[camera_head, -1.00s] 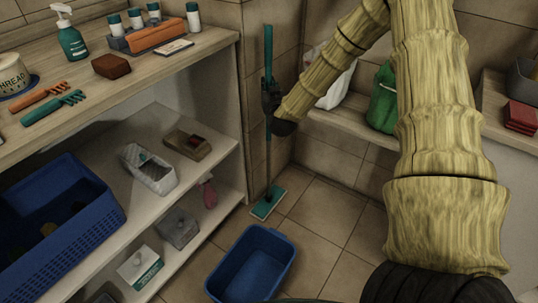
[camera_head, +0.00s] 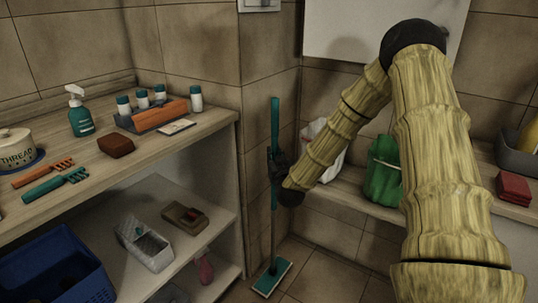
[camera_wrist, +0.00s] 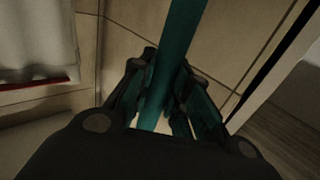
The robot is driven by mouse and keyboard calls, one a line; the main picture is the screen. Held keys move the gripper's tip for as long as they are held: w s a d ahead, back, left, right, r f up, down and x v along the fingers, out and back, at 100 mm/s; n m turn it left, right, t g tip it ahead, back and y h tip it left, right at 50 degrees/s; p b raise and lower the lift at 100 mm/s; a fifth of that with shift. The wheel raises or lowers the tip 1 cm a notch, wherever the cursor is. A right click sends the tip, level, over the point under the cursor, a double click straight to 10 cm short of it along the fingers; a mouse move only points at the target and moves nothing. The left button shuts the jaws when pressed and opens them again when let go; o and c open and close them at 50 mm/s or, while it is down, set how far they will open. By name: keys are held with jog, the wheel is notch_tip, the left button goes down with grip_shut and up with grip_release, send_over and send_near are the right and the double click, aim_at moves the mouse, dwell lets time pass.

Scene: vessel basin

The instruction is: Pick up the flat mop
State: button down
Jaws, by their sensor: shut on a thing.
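The flat mop (camera_head: 274,222) stands nearly upright in the corner beside the shelf unit, with a long teal handle. Its flat teal head with a pale edge (camera_head: 272,277) is low, at the tiled floor; I cannot tell whether it touches the floor. My gripper (camera_head: 277,163) is shut on the upper-middle part of the handle. In the wrist view the teal handle (camera_wrist: 178,60) runs up between the dark fingers of my gripper (camera_wrist: 160,100).
A bench at right carries a green bag (camera_head: 383,172), a white bag (camera_head: 325,150) and red cloths (camera_head: 513,187). The floor ahead is tiled.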

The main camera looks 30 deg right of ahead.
jog(key=s+d+p, duration=0.1)
jog(key=s+d, duration=0.6)
jog(key=s, duration=0.5)
jog(key=shift+s+d+p, duration=0.3)
jog(key=shift+d, duration=0.05)
